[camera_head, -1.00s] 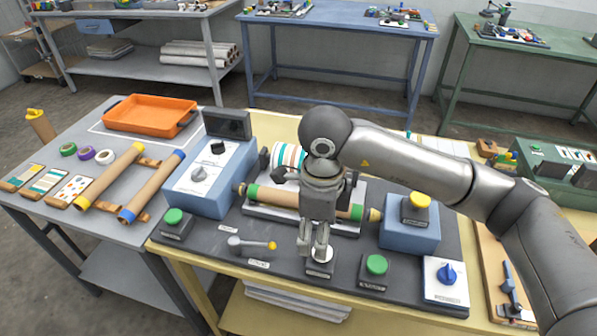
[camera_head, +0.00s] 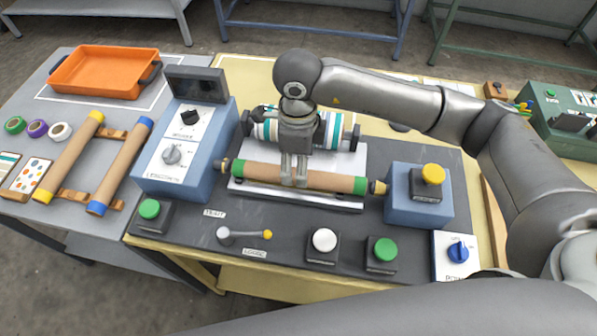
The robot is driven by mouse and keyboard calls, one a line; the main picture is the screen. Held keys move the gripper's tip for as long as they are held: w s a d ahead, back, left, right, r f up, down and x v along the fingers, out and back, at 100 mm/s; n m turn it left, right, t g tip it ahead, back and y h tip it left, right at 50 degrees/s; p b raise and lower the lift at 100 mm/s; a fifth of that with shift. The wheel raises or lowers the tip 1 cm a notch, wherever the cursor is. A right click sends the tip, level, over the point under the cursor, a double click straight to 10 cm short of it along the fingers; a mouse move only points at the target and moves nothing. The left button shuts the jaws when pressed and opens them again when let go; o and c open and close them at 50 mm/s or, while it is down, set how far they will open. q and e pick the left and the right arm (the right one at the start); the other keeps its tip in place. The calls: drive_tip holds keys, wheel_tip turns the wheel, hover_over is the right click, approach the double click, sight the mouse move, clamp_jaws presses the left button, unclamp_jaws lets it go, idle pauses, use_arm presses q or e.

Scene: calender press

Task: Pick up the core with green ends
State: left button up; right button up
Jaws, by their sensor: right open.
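The core with green ends (camera_head: 330,181) is a brown tube lying horizontally in the press, between the blue housing on the left and the blue block on the right. Its green ends show at both sides. My right gripper (camera_head: 295,177) points down at the middle of the core, its fingers in front of or around the tube; I cannot tell whether they touch it. The fingers are open. Behind the gripper, a striped white and teal roll (camera_head: 331,130) is partly hidden by it. My left gripper is not in view.
A core with yellow ends (camera_head: 72,155) and one with blue ends (camera_head: 123,163) lie on wooden rests at left. An orange tray (camera_head: 67,88) is behind them. Buttons and a yellow-tipped lever (camera_head: 245,235) line the press front. A blue block (camera_head: 415,208) stands right of the core.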

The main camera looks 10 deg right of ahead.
drive_tip(key=shift+f, duration=0.35)
wheel_tip(320, 180, down, 4)
drive_tip(key=shift+w+d+r+p, duration=0.1)
drive_tip(key=shift+d+r+p, duration=0.1)
drive_tip(key=shift+p, duration=0.8)
drive_tip(key=shift+f, duration=0.55)
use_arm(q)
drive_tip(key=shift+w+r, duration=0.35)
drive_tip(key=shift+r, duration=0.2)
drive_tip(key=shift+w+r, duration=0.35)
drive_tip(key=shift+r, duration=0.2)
use_arm(e)
drive_tip(key=shift+a, duration=0.1)
drive_tip(key=shift+c, duration=1.2)
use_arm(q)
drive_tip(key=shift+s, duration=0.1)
use_arm(e)
drive_tip(key=c, duration=0.9)
